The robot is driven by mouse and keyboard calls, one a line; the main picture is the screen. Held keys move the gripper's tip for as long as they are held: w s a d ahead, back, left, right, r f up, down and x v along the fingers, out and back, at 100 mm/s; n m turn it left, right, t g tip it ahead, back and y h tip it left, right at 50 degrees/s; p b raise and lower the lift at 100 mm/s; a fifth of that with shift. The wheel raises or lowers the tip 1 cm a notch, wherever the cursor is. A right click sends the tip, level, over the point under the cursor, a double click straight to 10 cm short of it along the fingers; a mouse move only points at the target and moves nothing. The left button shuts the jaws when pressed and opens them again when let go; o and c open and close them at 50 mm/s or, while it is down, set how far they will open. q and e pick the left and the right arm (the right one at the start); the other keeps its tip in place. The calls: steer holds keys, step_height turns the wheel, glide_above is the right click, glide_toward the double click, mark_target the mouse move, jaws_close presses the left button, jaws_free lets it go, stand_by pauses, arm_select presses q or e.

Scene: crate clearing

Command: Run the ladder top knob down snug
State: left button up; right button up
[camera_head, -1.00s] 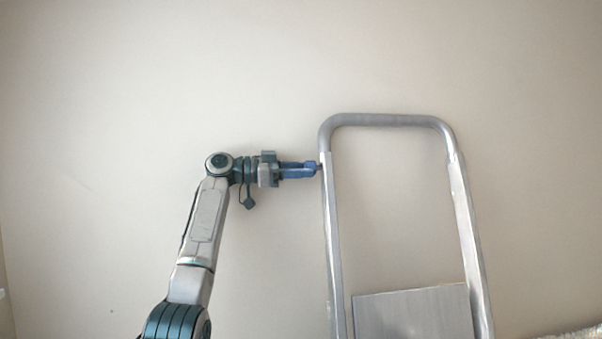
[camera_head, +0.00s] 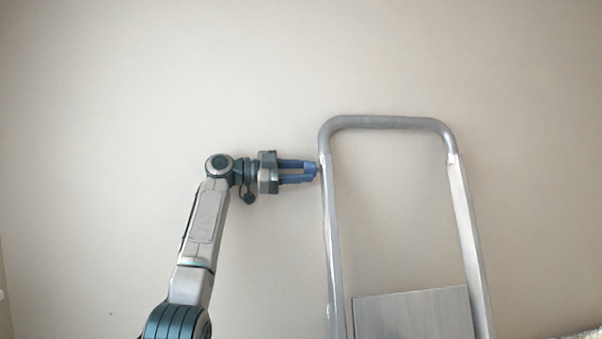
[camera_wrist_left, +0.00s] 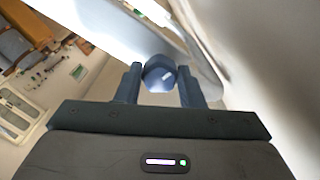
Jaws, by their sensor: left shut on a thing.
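The silver ladder (camera_head: 333,235) stands upright in front of the wall, with a rounded top bend. My left gripper (camera_head: 309,172) reaches in from the left to the ladder's left rail, just below the bend. In the left wrist view the dark blue knob (camera_wrist_left: 159,73) sits between my two fingers, against the pale ladder rail (camera_wrist_left: 108,28). The gripper is shut on the knob. In the head view the fingers largely hide the knob. I cannot tell whether a gap is left between knob and rail. My right gripper is in neither view.
The plain beige wall (camera_head: 230,60) fills the background. A flat grey panel (camera_head: 413,315) spans the ladder's rails low down. The space left of the ladder holds only my arm. Blurred room furnishings show at the left of the wrist view.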

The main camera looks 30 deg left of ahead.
arm_select(q)
steer(key=shift+f, duration=0.2)
steer(key=o, duration=0.8)
steer(key=shift+o, duration=1)
steer(key=shift+s+a+r, duration=0.15)
steer(key=shift+a, duration=0.1)
steer(key=b+v, duration=0.3)
steer(key=v, duration=0.8)
steer(key=shift+b, duration=0.3)
